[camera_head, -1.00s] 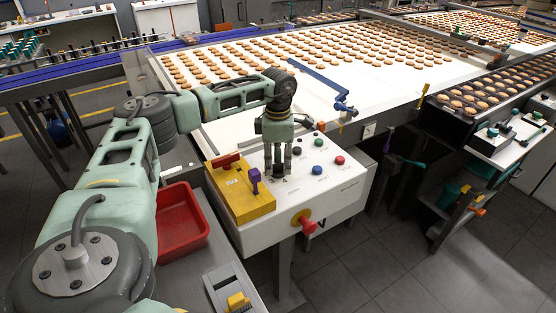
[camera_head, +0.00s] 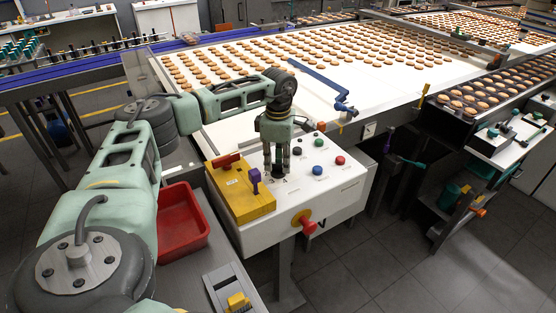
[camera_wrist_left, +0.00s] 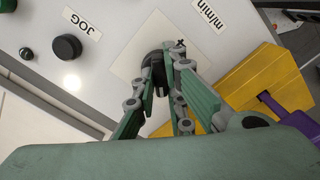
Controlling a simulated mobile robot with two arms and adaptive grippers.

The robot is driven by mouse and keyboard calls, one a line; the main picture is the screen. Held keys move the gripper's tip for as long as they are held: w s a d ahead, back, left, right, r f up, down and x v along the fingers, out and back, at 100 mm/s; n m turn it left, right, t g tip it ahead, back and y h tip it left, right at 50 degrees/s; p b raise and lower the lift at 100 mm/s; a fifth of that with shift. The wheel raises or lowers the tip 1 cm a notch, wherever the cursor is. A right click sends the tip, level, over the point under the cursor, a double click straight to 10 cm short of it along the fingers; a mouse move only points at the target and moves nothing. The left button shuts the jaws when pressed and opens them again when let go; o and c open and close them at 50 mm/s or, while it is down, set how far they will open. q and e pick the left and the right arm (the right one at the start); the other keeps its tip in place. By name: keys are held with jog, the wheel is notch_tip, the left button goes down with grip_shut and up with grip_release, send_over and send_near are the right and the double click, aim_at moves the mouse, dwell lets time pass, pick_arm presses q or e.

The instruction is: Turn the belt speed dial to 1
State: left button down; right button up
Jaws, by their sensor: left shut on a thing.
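The belt speed dial (camera_wrist_left: 153,62) is a black knob on a pale square plate (camera_wrist_left: 131,62) with an "m/min" label beside it. My left gripper (camera_head: 276,174) points down at the top of the white control box (camera_head: 337,198). In the left wrist view its green fingers (camera_wrist_left: 157,88) are shut on the dial. The fingers hide much of the dial and its scale, so I cannot read the setting. My right gripper is not in view.
A yellow block (camera_head: 247,203) with a red handle and a purple knob (camera_head: 254,181) stands close left of the gripper. Black, green, blue (camera_head: 317,170) and red buttons lie to its right. A red knob (camera_head: 308,227) juts from the box front. A red bin (camera_head: 181,223) stands left.

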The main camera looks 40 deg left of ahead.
aim_at(279, 163)
pick_arm(q)
jog(key=m, duration=0.5)
jog(key=shift+w+m, duration=0.1)
jog(key=shift+m, duration=0.2)
jog(key=shift+r+m, duration=0.1)
jog(key=shift+m, duration=2)
jog(key=c, duration=1.8)
grip_release()
notch_tip(279, 163, up, 12)
jog(key=shift+b, duration=0.3)
